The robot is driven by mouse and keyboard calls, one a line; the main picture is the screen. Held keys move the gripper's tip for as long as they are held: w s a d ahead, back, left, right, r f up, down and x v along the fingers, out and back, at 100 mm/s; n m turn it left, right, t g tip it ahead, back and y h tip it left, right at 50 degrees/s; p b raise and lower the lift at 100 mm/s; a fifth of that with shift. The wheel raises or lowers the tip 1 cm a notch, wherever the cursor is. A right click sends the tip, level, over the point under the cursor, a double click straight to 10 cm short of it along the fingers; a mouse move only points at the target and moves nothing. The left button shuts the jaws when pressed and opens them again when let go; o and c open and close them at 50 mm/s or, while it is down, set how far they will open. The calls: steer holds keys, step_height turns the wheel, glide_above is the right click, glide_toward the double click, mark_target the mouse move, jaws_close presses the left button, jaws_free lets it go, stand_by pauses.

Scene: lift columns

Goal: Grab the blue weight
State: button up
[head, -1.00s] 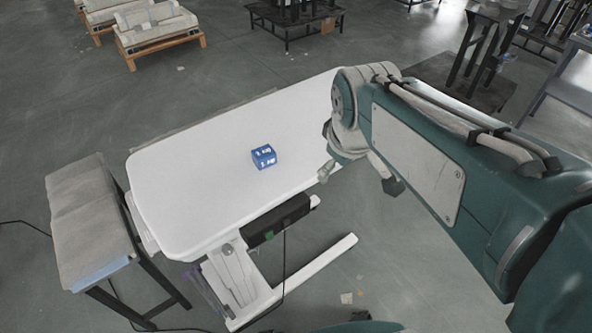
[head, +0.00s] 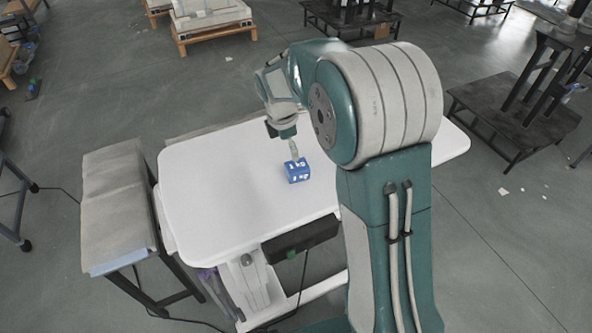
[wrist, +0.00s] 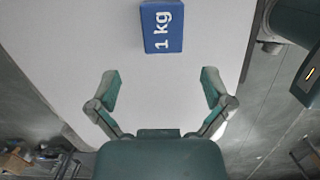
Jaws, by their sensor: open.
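The blue weight (head: 297,171) is a small block with white lettering, standing on the white table (head: 215,200). In the wrist view the blue weight (wrist: 162,27) reads "1 kg" and lies ahead of the fingers, at the top of the picture. My gripper (wrist: 160,88) is open and empty, with its two fingers spread wide. The weight is beyond the fingertips, roughly centred between them and not touched. In the head view my gripper (head: 290,145) is just behind the weight from this side; its fingers are partly hidden.
A covered bench (head: 118,200) stands against the left end of the table. A dark control box (head: 300,238) hangs under its near edge. A dark low platform (head: 510,115) with metal stands is at the right. The tabletop left of the weight is clear.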

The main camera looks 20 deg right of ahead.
mark_target(296, 165)
steer(key=f, duration=0.1)
steer(key=d+f, duration=0.1)
steer(key=f, duration=0.1)
steer(key=shift+f, duration=0.3)
steer(key=f, duration=0.5)
steer(key=shift+d, duration=0.4)
steer(key=c, duration=1.3)
